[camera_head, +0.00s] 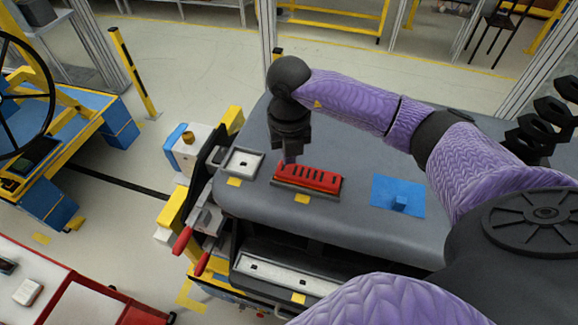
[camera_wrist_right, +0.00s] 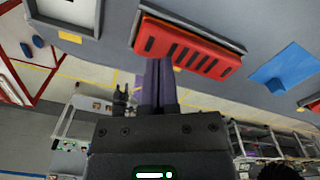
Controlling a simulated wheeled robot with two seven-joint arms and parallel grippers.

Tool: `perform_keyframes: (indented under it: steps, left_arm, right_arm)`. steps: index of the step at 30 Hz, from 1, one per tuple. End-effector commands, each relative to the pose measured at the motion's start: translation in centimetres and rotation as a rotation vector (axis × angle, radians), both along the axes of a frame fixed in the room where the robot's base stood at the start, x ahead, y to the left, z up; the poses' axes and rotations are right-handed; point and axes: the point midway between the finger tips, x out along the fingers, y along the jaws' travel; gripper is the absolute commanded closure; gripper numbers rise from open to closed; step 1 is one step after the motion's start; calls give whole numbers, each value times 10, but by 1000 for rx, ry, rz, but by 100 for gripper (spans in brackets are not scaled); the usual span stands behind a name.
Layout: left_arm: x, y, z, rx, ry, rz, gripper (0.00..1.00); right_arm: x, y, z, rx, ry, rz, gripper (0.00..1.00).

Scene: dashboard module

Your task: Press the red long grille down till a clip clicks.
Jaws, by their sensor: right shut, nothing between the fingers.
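The red long grille (camera_head: 318,180), with a row of dark slots, lies in its grey recess on the dashboard top (camera_head: 270,212). Whether it is level or fully seated I cannot tell. It also shows in the right wrist view (camera_wrist_right: 205,55). My right gripper (camera_head: 291,160) is shut and empty, pointing down at the left end of the grille. In the right wrist view its fingers (camera_wrist_right: 159,62) meet the grille's edge; contact is not certain. My left gripper is out of view.
A pale rectangular frame (camera_head: 242,162) is left of the grille, and a blue plate with a raised block (camera_head: 398,197) is to its right. Yellow tags lie on the dashboard. Red-handled levers (camera_head: 182,241) stand at the left edge.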

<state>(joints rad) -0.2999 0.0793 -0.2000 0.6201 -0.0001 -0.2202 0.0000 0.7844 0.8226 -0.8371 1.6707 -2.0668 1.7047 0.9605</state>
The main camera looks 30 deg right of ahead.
Motion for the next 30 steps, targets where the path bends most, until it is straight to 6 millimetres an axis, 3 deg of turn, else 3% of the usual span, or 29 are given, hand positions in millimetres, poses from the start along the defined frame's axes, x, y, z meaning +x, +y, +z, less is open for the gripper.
perform_keyframes:
  steps: [30]
  left_arm:
    - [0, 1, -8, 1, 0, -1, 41]
  right_arm:
    - [0, 0, -10, 0, 0, 0, 100]
